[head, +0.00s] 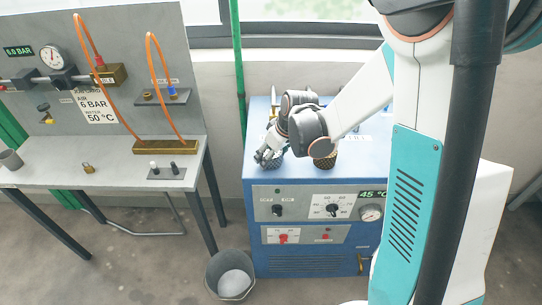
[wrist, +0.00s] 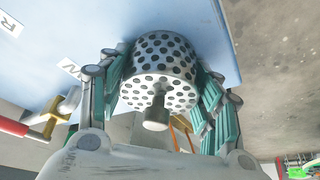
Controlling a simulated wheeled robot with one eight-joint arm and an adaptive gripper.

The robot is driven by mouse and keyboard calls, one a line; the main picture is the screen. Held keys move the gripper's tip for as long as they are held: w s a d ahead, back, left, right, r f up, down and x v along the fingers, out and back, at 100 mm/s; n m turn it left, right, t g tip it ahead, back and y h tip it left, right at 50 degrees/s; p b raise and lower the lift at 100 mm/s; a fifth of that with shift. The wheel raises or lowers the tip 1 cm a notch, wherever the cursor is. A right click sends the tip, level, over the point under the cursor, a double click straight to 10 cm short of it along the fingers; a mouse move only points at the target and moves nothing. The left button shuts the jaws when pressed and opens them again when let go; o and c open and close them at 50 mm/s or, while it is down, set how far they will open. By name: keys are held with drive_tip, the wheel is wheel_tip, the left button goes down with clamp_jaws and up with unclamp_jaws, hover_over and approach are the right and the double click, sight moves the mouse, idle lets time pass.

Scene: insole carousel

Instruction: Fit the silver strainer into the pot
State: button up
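The silver strainer (wrist: 160,62), a round perforated metal basket with a short knob, fills the middle of the wrist view. My gripper (wrist: 160,88) has its teal fingers against both sides of it, seemingly shut on it. In the head view my gripper (head: 267,156) is over the front left of the blue machine's top, with the strainer (head: 276,161) mostly hidden behind the fingers. Whether the strainer touches the blue top, I cannot tell. I cannot make out a pot on the machine for certain; my arm covers part of its top.
The blue machine (head: 300,268) has dials and a 45 °C display. A grey bucket (head: 231,274) is on the floor. The bench (head: 120,180) at left holds a grey cup (head: 10,159) and orange hoses.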

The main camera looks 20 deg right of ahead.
wheel_tip(320, 180, up, 20)
drive_tip(key=p, duration=0.5)
drive_tip(key=f+m+b, duration=0.1)
drive_tip(key=f+b, duration=0.1)
drive_tip(key=f, duration=0.2)
drive_tip(key=s+f+m+h+b, duration=0.1)
drive_tip(key=f+m+b, duration=0.1)
drive_tip(key=f, duration=0.3)
drive_tip(key=s+f+m+b, duration=0.1)
drive_tip(key=f+b, duration=0.3)
drive_tip(key=f, duration=0.1)
drive_tip(key=shift+s+m+h, duration=0.2)
drive_tip(key=shift+m+h, duration=0.2)
drive_tip(key=shift+s+f+m, duration=0.15)
drive_tip(key=shift+f+m, duration=0.15)
drive_tip(key=shift+f, duration=0.1)
drive_tip(key=shift+r, duration=0.15)
